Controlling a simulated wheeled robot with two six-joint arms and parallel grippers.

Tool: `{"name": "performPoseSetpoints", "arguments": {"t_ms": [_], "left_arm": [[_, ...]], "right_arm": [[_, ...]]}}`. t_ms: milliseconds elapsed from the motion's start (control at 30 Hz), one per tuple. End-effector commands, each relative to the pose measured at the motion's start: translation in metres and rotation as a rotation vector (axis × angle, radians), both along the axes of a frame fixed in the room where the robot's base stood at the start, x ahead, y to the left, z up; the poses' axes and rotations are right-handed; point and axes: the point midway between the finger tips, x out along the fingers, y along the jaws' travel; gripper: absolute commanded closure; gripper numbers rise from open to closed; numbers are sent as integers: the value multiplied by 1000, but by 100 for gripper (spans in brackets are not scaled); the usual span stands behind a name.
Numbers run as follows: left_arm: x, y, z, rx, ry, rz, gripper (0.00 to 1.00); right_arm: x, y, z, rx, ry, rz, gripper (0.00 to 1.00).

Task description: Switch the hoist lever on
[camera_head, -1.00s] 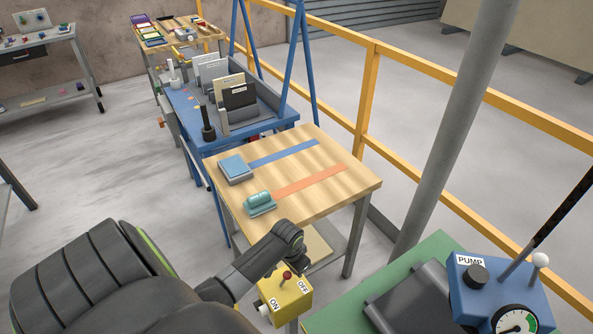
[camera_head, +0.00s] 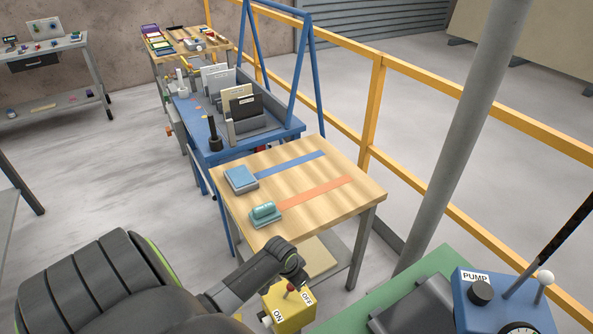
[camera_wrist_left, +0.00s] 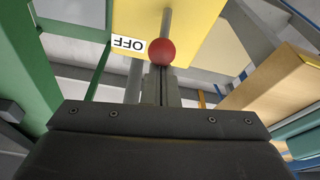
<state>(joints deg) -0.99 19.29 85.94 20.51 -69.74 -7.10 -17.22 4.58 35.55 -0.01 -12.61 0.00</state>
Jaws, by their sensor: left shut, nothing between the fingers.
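The hoist lever has a red ball knob (camera_head: 291,287) on a grey stem and stands on a yellow box (camera_head: 288,313). The box carries an ON label (camera_head: 278,317) on the left and an OFF label (camera_head: 307,298) on the right. In the left wrist view the red knob (camera_wrist_left: 161,52) is just beyond my left gripper (camera_wrist_left: 160,80), beside the OFF label (camera_wrist_left: 128,45). My left gripper is shut and empty, close to the knob; I cannot tell if it touches. In the head view my arm hides its fingertips. My right gripper is out of view.
A blue PUMP box (camera_head: 505,297) with levers and a gauge stands right on a green bench (camera_head: 345,323). A wooden table (camera_head: 345,197) lies beyond the yellow box. A grey post (camera_head: 460,140) and yellow railing (camera_head: 374,110) bound the right.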

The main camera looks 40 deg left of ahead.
Motion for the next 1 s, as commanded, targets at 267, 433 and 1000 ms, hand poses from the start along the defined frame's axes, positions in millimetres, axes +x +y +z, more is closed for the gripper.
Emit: {"name": "performPoseSetpoints", "arguments": {"t_ms": [267, 433, 1000], "left_arm": [[-9, 3, 3, -23, -80, 1, 100], [-19, 6, 5, -55, -188, 2, 100], [-56, 17, 2, -188, -645, 3, 100]], "right_arm": [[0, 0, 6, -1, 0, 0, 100], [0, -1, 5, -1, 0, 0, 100], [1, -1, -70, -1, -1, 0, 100]]}}
